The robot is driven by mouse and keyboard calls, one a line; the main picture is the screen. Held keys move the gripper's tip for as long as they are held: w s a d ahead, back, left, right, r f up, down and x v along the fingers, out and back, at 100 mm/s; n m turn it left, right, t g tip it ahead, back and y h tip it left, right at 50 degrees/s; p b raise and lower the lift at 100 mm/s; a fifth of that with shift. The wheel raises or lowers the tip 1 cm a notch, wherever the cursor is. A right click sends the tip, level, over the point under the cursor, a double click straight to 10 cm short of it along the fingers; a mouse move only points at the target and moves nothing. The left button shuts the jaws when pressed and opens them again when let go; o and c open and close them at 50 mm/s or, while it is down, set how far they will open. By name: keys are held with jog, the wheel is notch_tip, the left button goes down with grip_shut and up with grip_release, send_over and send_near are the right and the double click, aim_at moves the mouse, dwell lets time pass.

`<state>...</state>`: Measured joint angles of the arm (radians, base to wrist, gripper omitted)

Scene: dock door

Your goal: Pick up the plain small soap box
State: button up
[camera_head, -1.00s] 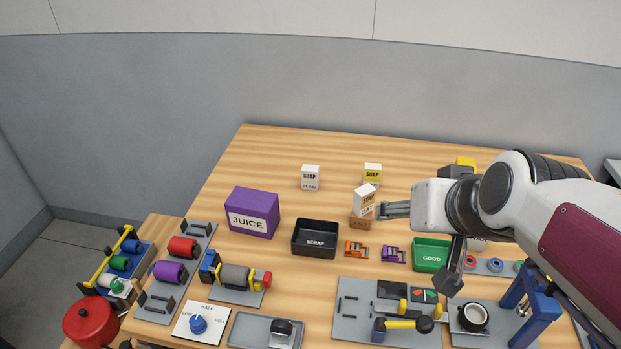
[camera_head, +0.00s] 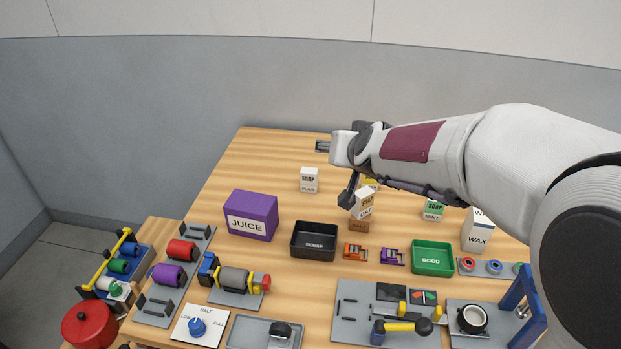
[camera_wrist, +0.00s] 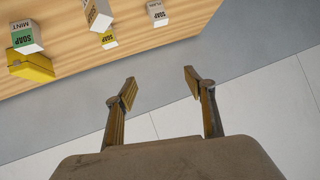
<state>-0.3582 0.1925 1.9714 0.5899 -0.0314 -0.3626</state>
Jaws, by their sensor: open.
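The plain soap box (camera_head: 309,181) is small and white, marked SOAP and PLAIN. It stands upright on the wooden table, behind the purple juice box. It also shows at the top of the wrist view (camera_wrist: 157,13). My gripper (camera_head: 322,146) is up behind and slightly right of it in the head view, apart from it.
An oat soap box (camera_head: 363,205), a mint soap box (camera_head: 434,211) and a wax box (camera_head: 477,232) stand to the right. A yellow-marked box (camera_head: 370,183) is mostly hidden by my arm. A juice box (camera_head: 251,215) and black scrap bin (camera_head: 314,241) stand in front.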

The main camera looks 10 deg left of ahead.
jog(key=w+a+f+t+h, duration=0.1)
jog(key=w+a+f, duration=0.5)
jog(key=w+f, duration=0.2)
jog(key=m+t+h, duration=0.1)
jog(key=t+h, duration=0.1)
jog(key=h, duration=0.1)
send_near(308, 175)
jog(key=x, duration=0.4)
jog(key=shift+r, duration=0.3)
jog(key=shift+w, duration=0.15)
jog(key=shift+x, duration=1.25)
jog(key=shift+w+f, duration=0.1)
jog(key=shift+f, duration=0.05)
jog(key=shift+g, duration=0.3)
jog(key=shift+x, duration=2.4)
jog(key=c, duration=1.2)
